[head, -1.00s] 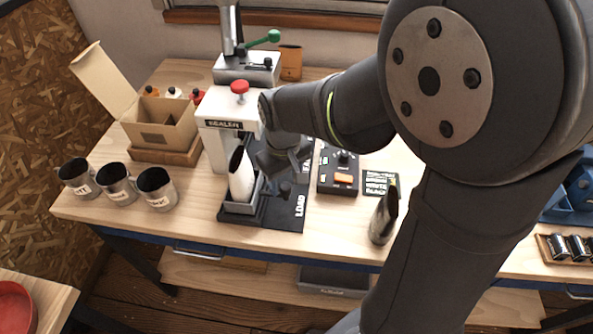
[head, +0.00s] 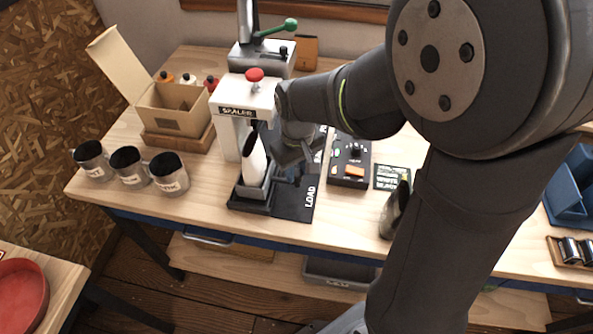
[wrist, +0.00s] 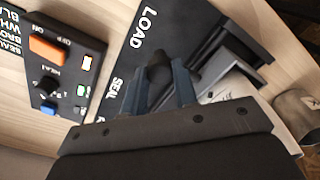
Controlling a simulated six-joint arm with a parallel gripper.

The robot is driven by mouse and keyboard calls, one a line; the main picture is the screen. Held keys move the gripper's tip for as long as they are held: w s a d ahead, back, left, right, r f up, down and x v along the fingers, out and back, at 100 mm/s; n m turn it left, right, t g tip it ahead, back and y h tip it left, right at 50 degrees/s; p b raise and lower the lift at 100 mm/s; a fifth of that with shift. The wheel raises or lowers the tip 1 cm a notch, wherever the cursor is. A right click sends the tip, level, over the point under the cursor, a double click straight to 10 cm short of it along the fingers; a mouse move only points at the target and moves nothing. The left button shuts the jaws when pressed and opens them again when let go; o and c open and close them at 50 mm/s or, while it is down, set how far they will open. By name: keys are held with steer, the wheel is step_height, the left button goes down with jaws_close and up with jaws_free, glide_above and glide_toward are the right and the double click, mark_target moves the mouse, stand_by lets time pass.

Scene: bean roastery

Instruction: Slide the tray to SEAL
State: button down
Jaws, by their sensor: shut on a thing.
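The grey tray (head: 256,190) sits on a dark track (head: 248,207) under the front of the white sealer (head: 245,94). A white bag (head: 256,165) with a dark open top stands in the tray, its top close below the sealer head. My gripper (head: 292,168) is at the tray's right side, low over the black LOAD and SEAL plate (head: 298,205). In the wrist view my gripper (wrist: 160,80) is shut on a dark knob (wrist: 160,69), seen between the LOAD and SEAL labels. The knob's join to the tray is hidden.
A control box (head: 349,162) with an orange switch stands right of the plate. A dark metal cup (head: 390,216) stands farther right, near my arm. Several labelled mugs (head: 170,175) and an open carton (head: 173,108) are at the left. A lever press (head: 260,58) is behind the sealer.

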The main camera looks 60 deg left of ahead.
steer(key=w+a, duration=0.8)
steer(key=shift+w+a, duration=0.25)
steer(key=shift+a, duration=0.05)
steer(key=c, duration=1.1)
jaws_free()
step_height(320, 180, up, 18)
steer(key=shift+d+f, duration=0.1)
steer(key=shift+f, duration=0.15)
steer(key=shift+f, duration=0.1)
